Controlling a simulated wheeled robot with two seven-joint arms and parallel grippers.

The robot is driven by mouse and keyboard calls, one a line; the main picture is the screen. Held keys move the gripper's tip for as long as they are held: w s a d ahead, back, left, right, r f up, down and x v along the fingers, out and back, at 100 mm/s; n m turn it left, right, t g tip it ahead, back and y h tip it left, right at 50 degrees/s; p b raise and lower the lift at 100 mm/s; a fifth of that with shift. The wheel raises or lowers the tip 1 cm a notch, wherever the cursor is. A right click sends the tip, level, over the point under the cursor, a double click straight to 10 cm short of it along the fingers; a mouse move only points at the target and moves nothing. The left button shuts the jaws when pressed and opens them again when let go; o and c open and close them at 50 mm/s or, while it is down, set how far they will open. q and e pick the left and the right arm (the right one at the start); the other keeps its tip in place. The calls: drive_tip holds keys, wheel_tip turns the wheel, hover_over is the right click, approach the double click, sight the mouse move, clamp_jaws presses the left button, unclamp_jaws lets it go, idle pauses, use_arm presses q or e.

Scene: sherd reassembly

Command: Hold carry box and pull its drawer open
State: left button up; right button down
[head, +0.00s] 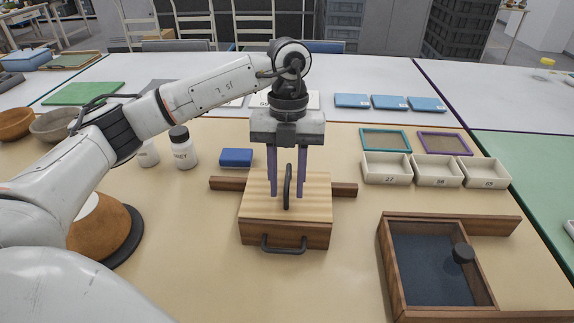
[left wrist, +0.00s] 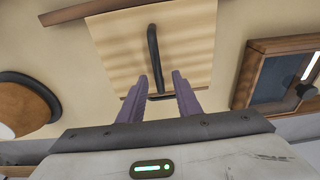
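The carry box (head: 258,208) stands on the tan table in the middle of the head view. It has a light wood top, a brown front and a dark upright carry handle (head: 287,188). Its drawer front (head: 310,241) bears a dark bar pull (head: 284,248), and no gap shows around it. My left gripper (head: 286,193) points down over the box. Its two purple fingers are apart, one on each side of the carry handle, with space beside it. The left wrist view shows the box top (left wrist: 190,45) and handle (left wrist: 154,55) beyond the open fingers. My right gripper is not visible.
A brown wooden bar (head: 345,190) runs behind the box. A wooden tray (head: 388,260) with a dark floor and black knob lies at right. White bins (head: 387,181), a blue block (head: 236,157) and a white jar (head: 183,155) stand farther back. The table front is clear.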

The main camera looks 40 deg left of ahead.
use_arm(q)
drive_tip(key=shift+f, duration=0.4)
drive_tip(key=shift+c, duration=0.4)
clamp_jaws()
idle(0.7)
drive_tip(key=shift+o, duration=0.4)
unclamp_jaws()
